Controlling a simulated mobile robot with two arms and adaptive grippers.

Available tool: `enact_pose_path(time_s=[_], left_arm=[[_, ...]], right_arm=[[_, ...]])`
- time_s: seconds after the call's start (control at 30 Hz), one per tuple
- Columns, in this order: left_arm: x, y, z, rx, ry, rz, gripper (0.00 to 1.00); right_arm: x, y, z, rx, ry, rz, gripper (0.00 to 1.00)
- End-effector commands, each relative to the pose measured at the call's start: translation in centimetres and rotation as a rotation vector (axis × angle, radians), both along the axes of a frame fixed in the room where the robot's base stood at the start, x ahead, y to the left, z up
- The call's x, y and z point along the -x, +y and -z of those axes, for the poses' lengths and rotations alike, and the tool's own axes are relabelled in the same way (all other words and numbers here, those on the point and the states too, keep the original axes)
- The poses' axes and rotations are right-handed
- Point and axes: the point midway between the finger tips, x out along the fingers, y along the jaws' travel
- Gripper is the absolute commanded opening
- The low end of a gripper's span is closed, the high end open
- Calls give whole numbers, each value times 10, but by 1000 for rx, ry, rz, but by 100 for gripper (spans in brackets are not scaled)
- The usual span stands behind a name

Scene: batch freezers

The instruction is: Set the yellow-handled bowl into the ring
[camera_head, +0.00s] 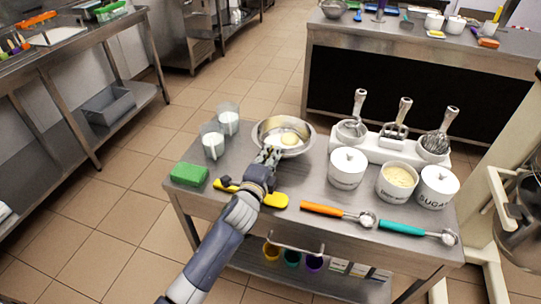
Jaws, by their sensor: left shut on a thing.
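A round metal bowl (262,128) with pale and yellow contents stands on the steel cart, left of its middle. My left gripper (270,155) reaches in from the lower left and is shut at the near rim of this bowl; its fingers hide the part they grip. No yellow handle shows clearly on the bowl. A yellow tool (272,200) with dark parts lies on the cart under my left wrist, partly hidden by it. I cannot make out the ring for certain. My right gripper is not in view.
Two clear cups (213,146) and a green sponge (189,174) are left of the bowl. White canisters (347,168), a whisk rack (381,146) and orange and teal scoops (325,211) fill the cart's right. A cream machine (505,215) stands at far right.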

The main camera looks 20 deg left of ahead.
Motion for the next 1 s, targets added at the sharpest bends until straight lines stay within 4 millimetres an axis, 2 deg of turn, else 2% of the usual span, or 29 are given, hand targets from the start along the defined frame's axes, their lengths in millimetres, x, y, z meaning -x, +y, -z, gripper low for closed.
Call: enact_pose_path(time_s=[0.03, 0.4, 0.43, 0.5, 0.87, 1.0], left_arm=[[2, 0, 11, 1, 19, -3, 0], [2, 0, 14, 3, 19, -2, 0], [2, 0, 14, 3, 19, -2, 20], [2, 0, 13, 3, 18, -2, 35], [3, 1, 14, 1, 20, -4, 36], [12, 1, 12, 1, 18, -3, 36]], right_arm=[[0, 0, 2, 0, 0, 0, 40], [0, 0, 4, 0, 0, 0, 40], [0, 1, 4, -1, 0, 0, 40], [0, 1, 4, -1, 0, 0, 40], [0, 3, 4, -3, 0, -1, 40], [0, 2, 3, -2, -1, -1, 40]])
